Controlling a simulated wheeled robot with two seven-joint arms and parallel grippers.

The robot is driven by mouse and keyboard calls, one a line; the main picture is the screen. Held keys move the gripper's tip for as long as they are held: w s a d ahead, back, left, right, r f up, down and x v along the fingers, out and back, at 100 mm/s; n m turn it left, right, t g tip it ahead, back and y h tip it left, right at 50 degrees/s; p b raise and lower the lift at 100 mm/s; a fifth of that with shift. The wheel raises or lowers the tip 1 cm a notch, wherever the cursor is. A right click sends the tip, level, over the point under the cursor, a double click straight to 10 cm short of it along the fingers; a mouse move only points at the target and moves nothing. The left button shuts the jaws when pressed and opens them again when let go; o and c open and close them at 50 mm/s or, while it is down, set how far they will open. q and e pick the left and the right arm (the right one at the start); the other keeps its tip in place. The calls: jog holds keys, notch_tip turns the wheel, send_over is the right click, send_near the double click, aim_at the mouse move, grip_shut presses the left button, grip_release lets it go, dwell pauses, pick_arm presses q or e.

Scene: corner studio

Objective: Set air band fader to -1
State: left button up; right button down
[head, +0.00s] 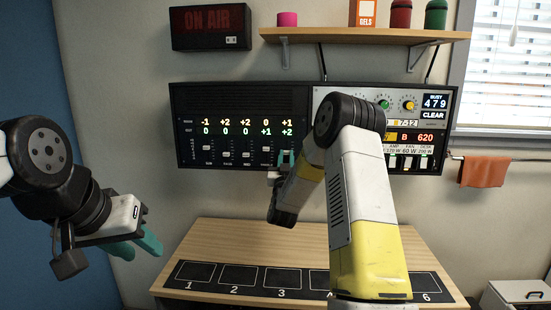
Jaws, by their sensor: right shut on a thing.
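The black fader panel (185,125) hangs on the wall, with two rows of lit numbers above its sliders. The upper row reads -1, +2, +2, 0, +1; the lower row reads 0, 0, 0, +1, +2. My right gripper (286,157) is at the rightmost column, its teal fingers shut on that column's fader cap. The cap and the label below it are hidden by the gripper and wrist, so I cannot read the air label. The other fader caps, such as the leftmost (207,148), stand free. My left gripper (136,246) hangs empty at the left, its fingers apart.
A wooden desk (215,234) with a numbered black strip stands below. Right of the faders is a panel with knobs and switches (440,150), partly covered by my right arm. A shelf (350,35) and an ON AIR sign (210,27) are above. An orange towel (484,173) hangs at right.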

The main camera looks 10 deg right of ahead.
jog(key=shift+f, duration=0.1)
dwell(0.5)
jog(key=shift+f, duration=0.55)
jog(key=c, duration=1.2)
grip_release()
jog(key=shift+c, duration=0.2)
jog(key=v, duration=0.7)
jog(key=shift+s, duration=0.4)
jog(key=shift+a, duration=0.1)
